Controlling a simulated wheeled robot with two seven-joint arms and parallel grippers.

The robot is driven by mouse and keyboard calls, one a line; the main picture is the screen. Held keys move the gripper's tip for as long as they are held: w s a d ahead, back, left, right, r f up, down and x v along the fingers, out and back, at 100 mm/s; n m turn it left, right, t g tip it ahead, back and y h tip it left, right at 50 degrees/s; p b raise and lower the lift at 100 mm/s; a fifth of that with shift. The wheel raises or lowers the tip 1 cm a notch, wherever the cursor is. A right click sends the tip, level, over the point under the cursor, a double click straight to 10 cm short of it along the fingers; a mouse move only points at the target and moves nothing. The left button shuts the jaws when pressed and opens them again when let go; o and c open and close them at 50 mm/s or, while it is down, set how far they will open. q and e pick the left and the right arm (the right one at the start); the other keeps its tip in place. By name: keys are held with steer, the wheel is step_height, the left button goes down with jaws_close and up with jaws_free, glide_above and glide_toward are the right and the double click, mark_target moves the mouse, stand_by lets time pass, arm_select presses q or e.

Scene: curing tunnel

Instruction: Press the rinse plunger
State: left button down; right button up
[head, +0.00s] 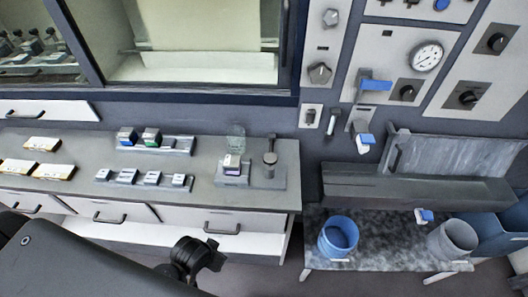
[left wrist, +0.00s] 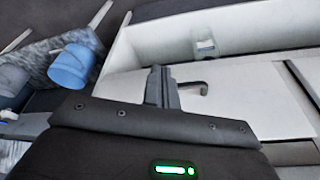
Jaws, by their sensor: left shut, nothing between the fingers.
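The rinse plunger (head: 269,158) appears to be the dark upright post with a round top on a grey base plate, at the right end of the counter. Beside it on the left, a clear glass vessel (head: 236,138) stands over a small block with a purple label (head: 231,160). My left gripper (head: 212,258) is low in front of the counter drawers, below and to the left of the plunger, and apart from it. In the left wrist view its fingers (left wrist: 160,86) are together and empty, near a dark drawer handle (left wrist: 196,88). I cannot make out the plunger there. My right gripper is not in view.
The counter (head: 85,150) carries small boxes in racks and yellow-edged packets. Drawers with handles (head: 225,230) line its front. To the right, a blue bucket (head: 338,237) and a grey bucket (head: 452,240) stand on a low bench, below a panel with knobs and a gauge (head: 427,57).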

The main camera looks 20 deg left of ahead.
arm_select(q)
steer(key=s+a+f+g+b, duration=0.15)
steer(key=s+f, duration=0.25)
steer(key=f, duration=0.7)
steer(key=s+d+f+b, duration=0.1)
steer(key=s+f+b, duration=0.15)
steer(key=f, duration=0.95)
steer(key=s+a+f+g+b, duration=0.1)
steer(key=s+a+f+b, duration=0.1)
steer(key=s+f, duration=1.2)
steer(key=shift+s+a, duration=0.45)
steer(key=shift+a, duration=0.05)
steer(key=shift+w, duration=0.1)
